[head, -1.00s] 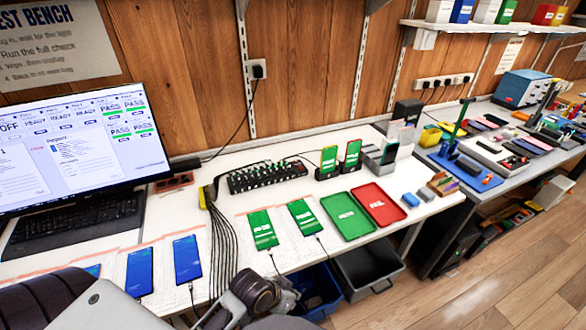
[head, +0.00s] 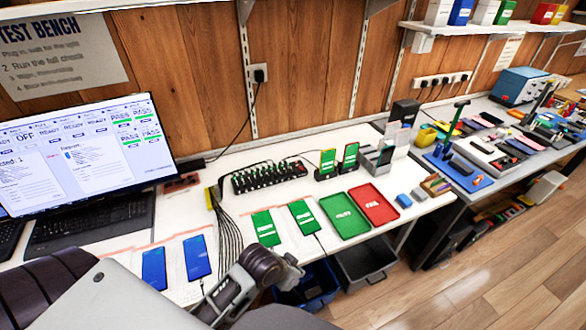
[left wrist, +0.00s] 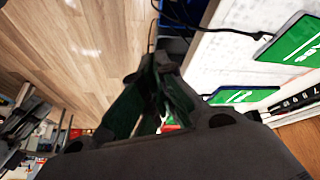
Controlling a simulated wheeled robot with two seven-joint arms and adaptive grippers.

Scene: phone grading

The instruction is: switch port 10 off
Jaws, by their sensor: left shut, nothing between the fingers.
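The black multi-port hub (head: 270,177), with a row of small switches and cables, lies on the white bench behind the phones. The monitor (head: 85,155) shows port tiles; one reads OFF, several READY and several PASS in green. My left gripper (head: 291,272) is shut and empty near the bench's front edge, in front of the phones and well away from the hub. Its dark fingers (left wrist: 160,85) also show in the left wrist view, with floor on one side and green-screened phones on the other. My right gripper is not in view.
Two green-screened phones (head: 265,228) and two blue-screened phones (head: 197,257) lie in front of the hub. Green (head: 345,229) and red (head: 387,214) trays lie to the right. Two green-screened phones (head: 328,160) stand upright behind.

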